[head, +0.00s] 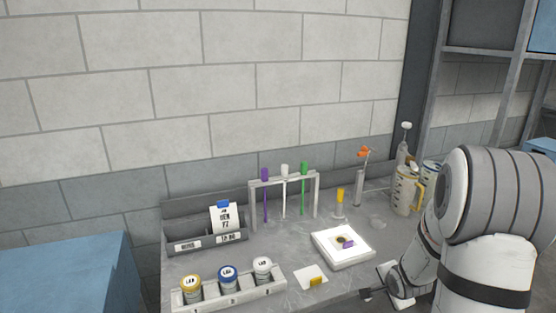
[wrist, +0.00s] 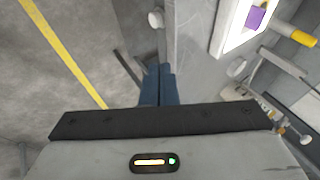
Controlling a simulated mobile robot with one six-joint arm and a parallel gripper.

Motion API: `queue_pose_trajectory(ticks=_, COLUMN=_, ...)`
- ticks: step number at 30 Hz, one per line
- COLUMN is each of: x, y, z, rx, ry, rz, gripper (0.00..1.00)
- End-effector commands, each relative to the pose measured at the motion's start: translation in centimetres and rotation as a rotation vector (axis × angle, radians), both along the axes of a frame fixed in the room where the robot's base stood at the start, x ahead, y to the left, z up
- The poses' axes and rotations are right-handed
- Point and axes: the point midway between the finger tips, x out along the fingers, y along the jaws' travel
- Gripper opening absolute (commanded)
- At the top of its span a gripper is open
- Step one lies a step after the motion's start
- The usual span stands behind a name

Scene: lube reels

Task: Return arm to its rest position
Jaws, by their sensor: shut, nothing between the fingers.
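My arm reaches in from the right of the head view, with my gripper (head: 368,293) low at the bench's front edge. In the wrist view my gripper (wrist: 158,70) has its two blue-grey fingers together, with nothing between them. Below it in that view are the grey floor and the bench edge. The gripper is apart from the white square plate (head: 326,246), which carries a dark spot and a purple piece (head: 348,244). My arm hides part of the bench's right end.
The grey bench holds a rack (head: 284,181) with purple, white and green sticks, a tray with three labelled jars (head: 229,277), a card holder (head: 205,243) and jugs (head: 406,190). A blue cabinet (head: 65,275) stands left.

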Motion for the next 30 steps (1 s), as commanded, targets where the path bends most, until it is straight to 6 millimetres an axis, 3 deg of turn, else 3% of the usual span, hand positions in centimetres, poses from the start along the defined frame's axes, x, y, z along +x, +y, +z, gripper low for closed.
queue_pose_trajectory(ticks=1, x=-0.5, y=0.8, z=2.0, rx=-0.057, ry=0.015, rz=0.05, gripper=0.0)
queue_pose_trajectory(ticks=6, x=-3.7, y=3.4, z=7.2, rx=-0.226, ry=0.116, rz=0.239, gripper=0.0)
queue_pose_trajectory(ticks=15, x=-12.2, y=9.2, z=14.1, rx=-0.407, ry=0.276, rz=0.641, gripper=0.0)
queue_pose_trajectory(ticks=24, x=-21.1, y=14.4, z=17.4, rx=-0.474, ry=0.344, rz=1.066, gripper=0.0)
queue_pose_trajectory(ticks=30, x=-23.4, y=15.5, z=17.8, rx=-0.481, ry=0.353, rz=1.183, gripper=0.0)
